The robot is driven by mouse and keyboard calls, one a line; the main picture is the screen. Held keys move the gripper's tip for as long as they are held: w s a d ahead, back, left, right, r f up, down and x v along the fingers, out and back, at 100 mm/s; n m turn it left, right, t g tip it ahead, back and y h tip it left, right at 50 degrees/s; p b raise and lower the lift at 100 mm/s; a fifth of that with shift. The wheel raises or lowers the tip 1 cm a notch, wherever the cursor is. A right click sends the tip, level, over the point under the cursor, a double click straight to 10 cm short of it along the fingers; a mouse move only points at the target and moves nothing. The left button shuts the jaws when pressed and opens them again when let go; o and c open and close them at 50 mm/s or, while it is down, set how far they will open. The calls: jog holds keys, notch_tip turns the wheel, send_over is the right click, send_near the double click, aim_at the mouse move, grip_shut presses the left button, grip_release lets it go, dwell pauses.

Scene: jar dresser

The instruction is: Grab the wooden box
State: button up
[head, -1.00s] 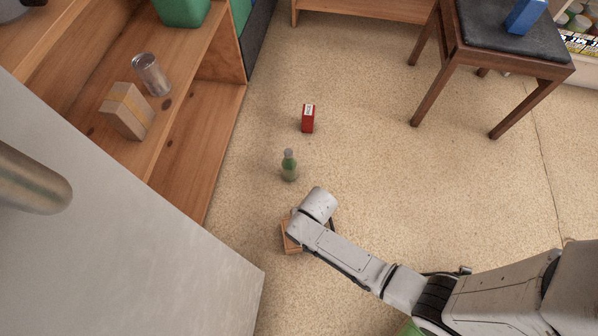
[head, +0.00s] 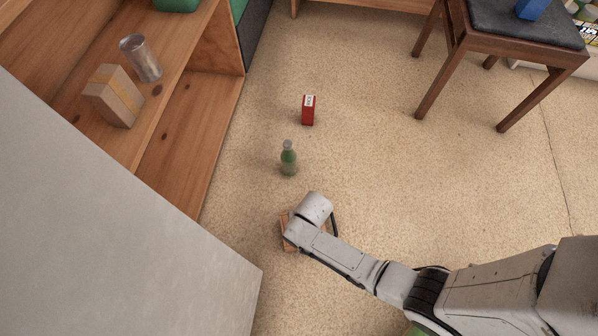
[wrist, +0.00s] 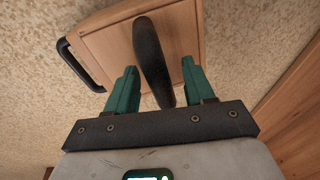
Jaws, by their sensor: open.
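The wooden box (head: 286,242) is on the floor, mostly hidden under my arm's end in the head view. In the wrist view the wooden box (wrist: 108,52) fills the upper middle, with one black handle (wrist: 76,66) on its left side. Another dark curved handle (wrist: 148,45) runs between my fingers. My gripper (wrist: 159,75) has two teal fingers, spread apart, one on each side of this dark handle. Contact between the fingers and the handle cannot be told. The fingers are hidden in the head view.
A green bottle (head: 288,160) and a red carton (head: 308,110) stand on the floor beyond the box. A wooden shelf (head: 190,130) at left holds a cardboard box (head: 113,97) and a can (head: 141,58). A chair (head: 515,45) stands at upper right. Floor on the right is open.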

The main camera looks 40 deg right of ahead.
jog(key=shift+c, duration=0.3)
grip_shut()
dwell(1.0)
